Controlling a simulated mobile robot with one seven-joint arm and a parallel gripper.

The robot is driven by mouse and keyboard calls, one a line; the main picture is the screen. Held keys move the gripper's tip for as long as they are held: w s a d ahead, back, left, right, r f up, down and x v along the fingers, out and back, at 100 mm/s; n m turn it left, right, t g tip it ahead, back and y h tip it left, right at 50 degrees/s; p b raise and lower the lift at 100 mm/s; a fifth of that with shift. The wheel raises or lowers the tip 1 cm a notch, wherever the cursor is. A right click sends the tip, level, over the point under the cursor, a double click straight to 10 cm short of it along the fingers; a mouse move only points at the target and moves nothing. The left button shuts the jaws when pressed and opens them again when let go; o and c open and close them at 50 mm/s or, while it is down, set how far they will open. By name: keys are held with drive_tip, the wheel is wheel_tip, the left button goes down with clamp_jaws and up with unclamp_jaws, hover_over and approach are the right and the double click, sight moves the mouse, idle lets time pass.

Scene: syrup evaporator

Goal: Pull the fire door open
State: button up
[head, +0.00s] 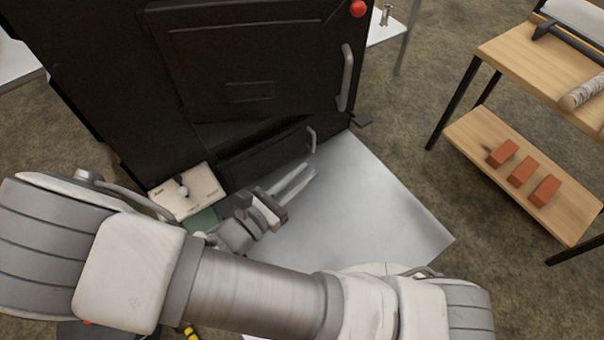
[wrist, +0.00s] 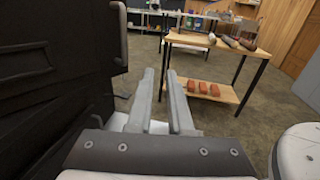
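The fire door (head: 245,65) is the large black panel on the front of the black evaporator, with an upright grey handle (head: 347,78) at its right edge. It looks slightly out from the body at its lower edge, but I cannot tell for sure whether it is ajar. A smaller black door (head: 265,150) with its own small handle (head: 311,139) sits below. My gripper (head: 308,171) is open and empty, in front of the lower door and below the fire door handle, apart from both. In the wrist view its two fingers (wrist: 160,72) stand apart, with black evaporator parts to the left.
A pale metal sheet (head: 350,205) lies on the floor under my gripper. A wooden shelf table (head: 520,60) with several orange bricks (head: 522,170) stands to the right. A beige panel with a switch (head: 190,193) is at the left. Brown floor between evaporator and table is clear.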

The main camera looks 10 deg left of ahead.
clamp_jaws()
drive_tip(key=shift+c, duration=0.7)
unclamp_jaws()
drive_tip(key=o, duration=0.8)
drive_tip(key=p+v, duration=0.3)
drive_tip(key=v, duration=1.4)
drive_tip(key=shift+s, duration=0.2)
drive_tip(key=shift+a, duration=0.1)
